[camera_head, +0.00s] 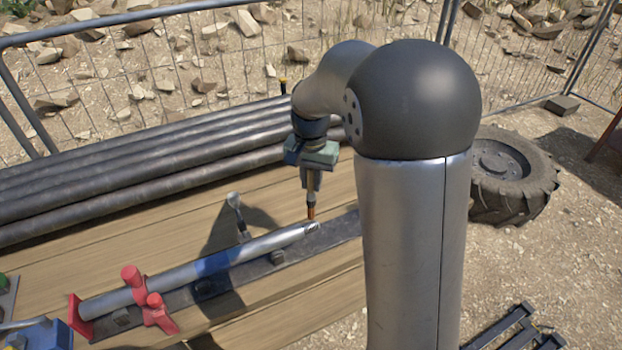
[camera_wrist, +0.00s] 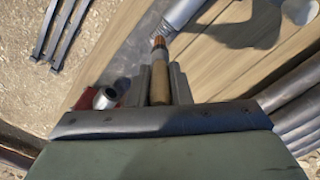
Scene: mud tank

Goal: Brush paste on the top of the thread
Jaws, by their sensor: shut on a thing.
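My gripper (camera_head: 312,172) is shut on a brush (camera_wrist: 160,85), held tip down. The orange-brown brush tip (camera_head: 311,213) is right at the top of the threaded end in the head view; I cannot tell whether it touches. In the wrist view the tip (camera_wrist: 159,42) overlaps the pipe's end, hiding part of it.
A red clamp (camera_head: 148,300) holds the pipe's left part. A small metal tool (camera_head: 238,215) stands behind the pipe. Several dark pipes (camera_head: 150,165) lie along the table's back, with a mesh fence (camera_head: 180,60) beyond. A tyre (camera_head: 505,175) lies on the ground at right.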

